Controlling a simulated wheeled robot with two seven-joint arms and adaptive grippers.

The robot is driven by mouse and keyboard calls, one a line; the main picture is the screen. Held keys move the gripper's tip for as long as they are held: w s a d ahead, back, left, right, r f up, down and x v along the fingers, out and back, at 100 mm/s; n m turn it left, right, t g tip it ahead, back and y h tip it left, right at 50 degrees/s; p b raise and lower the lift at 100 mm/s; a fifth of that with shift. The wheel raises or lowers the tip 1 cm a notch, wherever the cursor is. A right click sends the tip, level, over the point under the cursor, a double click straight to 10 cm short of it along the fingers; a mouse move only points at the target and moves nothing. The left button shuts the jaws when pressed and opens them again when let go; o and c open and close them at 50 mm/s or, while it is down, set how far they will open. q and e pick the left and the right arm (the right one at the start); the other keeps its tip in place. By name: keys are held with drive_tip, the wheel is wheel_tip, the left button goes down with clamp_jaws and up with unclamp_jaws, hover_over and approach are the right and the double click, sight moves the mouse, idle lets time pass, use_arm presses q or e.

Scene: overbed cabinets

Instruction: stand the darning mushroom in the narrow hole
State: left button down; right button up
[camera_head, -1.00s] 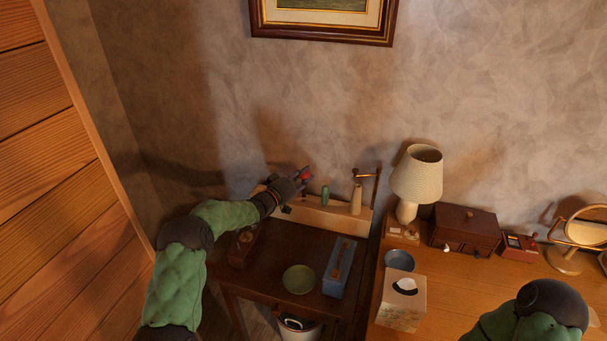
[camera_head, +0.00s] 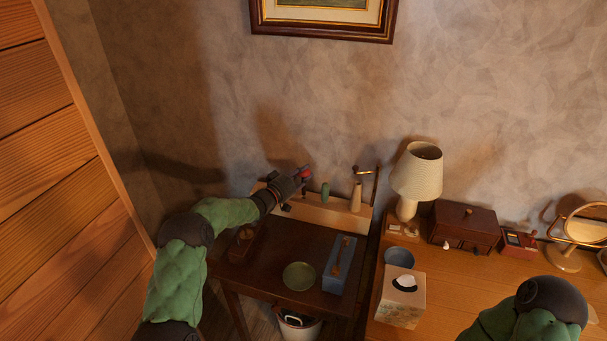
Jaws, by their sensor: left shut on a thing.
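My left gripper (camera_head: 297,183) is over the left part of a pale wooden rack (camera_head: 325,217) at the back of the small dark table. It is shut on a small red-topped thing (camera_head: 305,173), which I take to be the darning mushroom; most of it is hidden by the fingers. A green piece (camera_head: 325,192) and a pale cone-shaped piece (camera_head: 356,197) stand upright on the rack, right of the gripper. The narrow hole cannot be made out. My right arm shows at the lower right, but its gripper is out of view.
The dark table (camera_head: 270,267) bears a green bowl (camera_head: 299,276), a blue box (camera_head: 339,265) and a brown box (camera_head: 243,243). A lamp (camera_head: 418,175), a tissue box (camera_head: 402,298) and a dark red chest (camera_head: 464,226) stand on the desk at right. The wall is close behind the rack.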

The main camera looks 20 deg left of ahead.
use_arm(q)
drive_tip(key=b, duration=0.3)
hover_over(303, 195)
drive_tip(key=shift+w+f, duration=0.1)
drive_tip(key=shift+f, duration=2.05)
idle(0.5)
drive_tip(key=c, duration=0.9)
unclamp_jaws()
drive_tip(key=shift+p, duration=0.3)
drive_tip(key=shift+c, duration=0.2)
drive_tip(key=v, duration=0.7)
drive_tip(key=shift+a, duration=0.1)
